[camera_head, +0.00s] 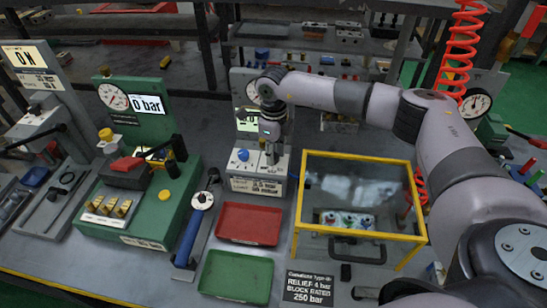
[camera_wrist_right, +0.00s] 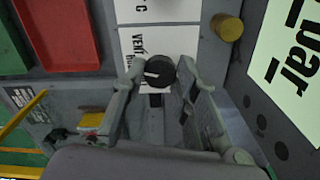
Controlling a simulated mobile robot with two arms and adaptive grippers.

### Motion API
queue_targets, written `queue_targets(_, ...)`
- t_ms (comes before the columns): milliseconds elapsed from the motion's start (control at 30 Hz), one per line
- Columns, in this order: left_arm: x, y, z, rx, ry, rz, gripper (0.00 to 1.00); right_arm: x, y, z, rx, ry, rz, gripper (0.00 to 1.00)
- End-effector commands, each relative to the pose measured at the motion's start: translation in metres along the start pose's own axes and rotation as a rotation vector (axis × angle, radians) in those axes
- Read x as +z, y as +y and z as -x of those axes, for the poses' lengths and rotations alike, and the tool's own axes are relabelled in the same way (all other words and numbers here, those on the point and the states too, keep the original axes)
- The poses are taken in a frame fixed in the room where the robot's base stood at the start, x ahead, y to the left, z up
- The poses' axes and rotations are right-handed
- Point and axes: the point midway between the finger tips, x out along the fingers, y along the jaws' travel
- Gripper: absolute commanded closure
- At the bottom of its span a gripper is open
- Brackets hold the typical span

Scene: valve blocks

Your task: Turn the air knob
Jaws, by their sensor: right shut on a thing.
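The air knob (camera_wrist_right: 160,72) is a round black knob with a white pointer line in the right wrist view. It sits by a white label reading "VENT" on a grey valve block (camera_head: 262,184). My right gripper (camera_wrist_right: 160,76) has its two fingers on either side of the knob, shut on it. In the head view my right gripper (camera_head: 272,148) reaches down onto the block from above and hides the knob. A blue knob (camera_head: 243,155) stands on the same block, just left of the gripper. My left gripper is not in view.
A red tray (camera_head: 249,224) and a green tray (camera_head: 236,277) lie in front of the block. A yellow-framed clear box (camera_head: 357,157) stands to its right. A green gauge station (camera_head: 150,207) is to the left. A lever tool (camera_head: 196,230) lies between.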

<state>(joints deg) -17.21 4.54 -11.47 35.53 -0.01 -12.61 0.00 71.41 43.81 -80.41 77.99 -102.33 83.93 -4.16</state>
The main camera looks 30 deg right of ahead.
Motion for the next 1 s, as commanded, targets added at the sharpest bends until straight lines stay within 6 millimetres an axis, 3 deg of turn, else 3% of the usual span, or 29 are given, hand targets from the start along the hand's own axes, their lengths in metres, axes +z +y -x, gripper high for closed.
queue_targets(500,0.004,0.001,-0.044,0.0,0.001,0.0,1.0,0.0,-0.001,-0.003,-0.002,-0.003,0.488,1.0)
queue_targets(1000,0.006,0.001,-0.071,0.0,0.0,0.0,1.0,0.0,-0.001,-0.001,-0.004,-0.002,0.903,1.0)
